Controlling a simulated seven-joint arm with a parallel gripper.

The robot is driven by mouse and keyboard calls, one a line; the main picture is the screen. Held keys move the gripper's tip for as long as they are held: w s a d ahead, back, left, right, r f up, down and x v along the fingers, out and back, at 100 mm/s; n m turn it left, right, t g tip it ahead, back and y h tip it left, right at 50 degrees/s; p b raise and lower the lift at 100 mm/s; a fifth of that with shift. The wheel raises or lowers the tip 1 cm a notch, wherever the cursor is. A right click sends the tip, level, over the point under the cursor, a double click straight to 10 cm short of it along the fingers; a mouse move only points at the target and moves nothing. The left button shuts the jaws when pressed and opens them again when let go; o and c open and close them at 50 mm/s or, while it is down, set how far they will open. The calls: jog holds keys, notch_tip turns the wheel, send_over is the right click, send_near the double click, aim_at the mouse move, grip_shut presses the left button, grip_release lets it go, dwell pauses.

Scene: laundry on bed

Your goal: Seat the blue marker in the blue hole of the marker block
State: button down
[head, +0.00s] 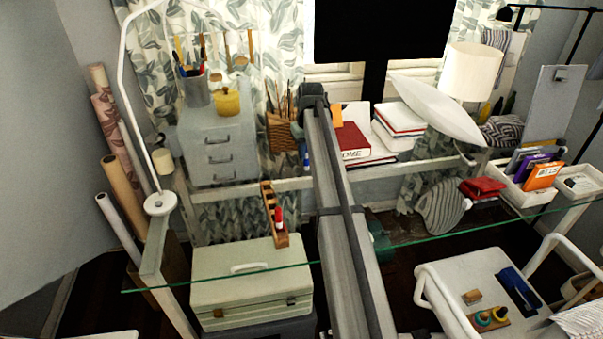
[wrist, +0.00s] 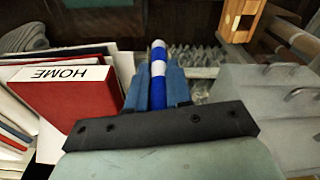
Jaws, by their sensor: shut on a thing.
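The blue marker (wrist: 158,54), blue with white bands, is held between the blue fingers of my gripper (wrist: 158,88), and its far end sticks out past the fingertips. In the head view my arm hides most of the gripper and the marker. The marker block (head: 268,201) is a long wooden strip with a row of holes, lying on the glass tabletop. A red marker (head: 278,216) stands upright in it near its front end. A wooden piece, likely the block, shows at the top right of the wrist view (wrist: 241,20), apart from the held marker. I cannot make out the blue hole.
The glass tabletop (head: 225,277) spans the front, with a pale case (head: 247,292) seen below it. A grey drawer unit (head: 217,148) with a pen cup and yellow pot stands at back left. A lamp (head: 471,72) is at back right.

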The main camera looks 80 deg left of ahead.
jog(key=s+r, duration=0.2)
jog(key=s, duration=0.1)
jog(key=n, duration=0.6)
send_near(273, 212)
jog(key=shift+g, duration=0.4)
jog(key=shift+w+d+f, duration=0.1)
jog(key=shift+d+f, duration=0.1)
jog(key=shift+f, duration=1.45)
jog(key=shift+w+d+f, duration=0.1)
jog(key=shift+d+f, duration=0.1)
jog(key=shift+f, duration=1.4)
jog(key=shift+f, duration=0.1)
jog(key=c, duration=1)
grip_release()
jog(key=shift+c, duration=0.2)
